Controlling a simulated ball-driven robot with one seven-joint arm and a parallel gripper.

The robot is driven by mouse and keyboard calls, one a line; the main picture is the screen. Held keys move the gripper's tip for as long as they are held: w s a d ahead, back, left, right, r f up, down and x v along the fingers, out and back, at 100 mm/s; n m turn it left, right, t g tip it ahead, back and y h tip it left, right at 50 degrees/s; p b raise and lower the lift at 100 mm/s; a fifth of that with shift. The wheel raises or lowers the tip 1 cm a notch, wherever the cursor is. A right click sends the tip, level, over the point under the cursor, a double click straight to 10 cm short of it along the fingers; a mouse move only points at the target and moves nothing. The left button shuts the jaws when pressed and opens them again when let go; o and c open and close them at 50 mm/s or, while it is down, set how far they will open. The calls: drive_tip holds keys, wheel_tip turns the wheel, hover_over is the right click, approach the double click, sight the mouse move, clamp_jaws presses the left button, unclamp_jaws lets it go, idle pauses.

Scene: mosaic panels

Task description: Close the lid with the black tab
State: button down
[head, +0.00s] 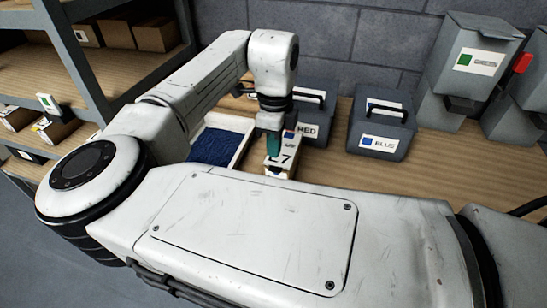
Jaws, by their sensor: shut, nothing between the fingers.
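My gripper (272,143) points down over the bench, its teal fingers together and empty. It is at the left side of a small white box (288,158) marked with dark characters; I cannot tell whether they touch. A dark patch shows low on this box's front, partly hidden by my arm; I cannot tell whether it is a tab. A grey bin (477,60) with a green-marked label stands at the right, with a black tab-like piece (463,104) below its label. I cannot tell which lid is open.
A grey case labelled RED (313,115) and another labelled BLUE (382,130) stand behind and right of the white box. A tray of blue material (220,143) lies left of my gripper. Shelves (100,70) fill the left. Bare bench (440,165) shows at right.

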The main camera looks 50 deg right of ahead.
sight(274, 170)
wheel_tip(274, 170, down, 5)
drive_tip(key=shift+a+r+p, duration=0.1)
drive_tip(key=shift+p, duration=0.3)
drive_tip(key=shift+s+a+f+h+b, duration=0.15)
drive_tip(key=shift+f+h+b, duration=0.25)
drive_tip(key=shift+f, duration=0.7)
